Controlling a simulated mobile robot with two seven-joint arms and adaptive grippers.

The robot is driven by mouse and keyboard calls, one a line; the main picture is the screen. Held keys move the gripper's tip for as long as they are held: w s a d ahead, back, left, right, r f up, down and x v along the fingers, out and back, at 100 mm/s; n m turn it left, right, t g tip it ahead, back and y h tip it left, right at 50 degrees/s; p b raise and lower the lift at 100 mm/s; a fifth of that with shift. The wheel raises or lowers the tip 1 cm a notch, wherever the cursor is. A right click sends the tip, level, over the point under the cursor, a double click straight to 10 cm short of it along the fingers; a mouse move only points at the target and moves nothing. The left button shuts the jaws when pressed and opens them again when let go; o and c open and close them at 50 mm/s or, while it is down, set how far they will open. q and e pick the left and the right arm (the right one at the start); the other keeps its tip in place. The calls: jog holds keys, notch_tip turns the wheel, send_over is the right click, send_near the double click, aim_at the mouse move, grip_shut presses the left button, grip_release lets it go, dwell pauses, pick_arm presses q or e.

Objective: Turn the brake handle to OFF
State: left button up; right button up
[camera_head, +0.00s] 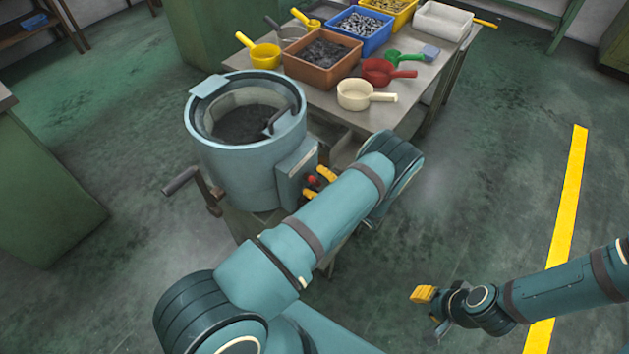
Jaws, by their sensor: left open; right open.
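A round blue-grey drum machine (240,165) stands left of centre, with dark material inside. A lever with a dark grip (182,180) sticks out from its left side on a brown bracket. A small red part (312,180) shows by the grey box (297,165) on its right side. No OFF mark is readable, and I cannot tell which part is the brake handle. My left gripper (318,184) is open, its yellow fingertips on either side of the red part; contact is unclear. My forearm hides the rest of it. My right gripper (428,312) is open and empty over the floor, lower right.
A metal table (340,108) behind the machine holds an orange bin (322,65), a blue bin (362,38), other bins and several coloured scoops. A green cabinet (45,195) stands at the left. Floor is clear on the right, around a yellow line (568,200).

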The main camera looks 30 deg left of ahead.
pick_arm(q)
grip_shut()
jog(key=shift+m, duration=0.4)
jog(key=shift+m+b, duration=0.75)
jog(key=shift+m, duration=0.25)
jog(key=m+b, duration=0.1)
jog(key=m, duration=0.1)
jog(key=shift+w+m, duration=0.15)
jog(key=shift+m, duration=0.15)
jog(key=m, duration=0.3)
jog(key=shift+w+m+b, duration=0.1)
jog(key=shift+m+b, duration=0.2)
jog(key=shift+b, duration=0.05)
jog(key=shift+m, duration=2)
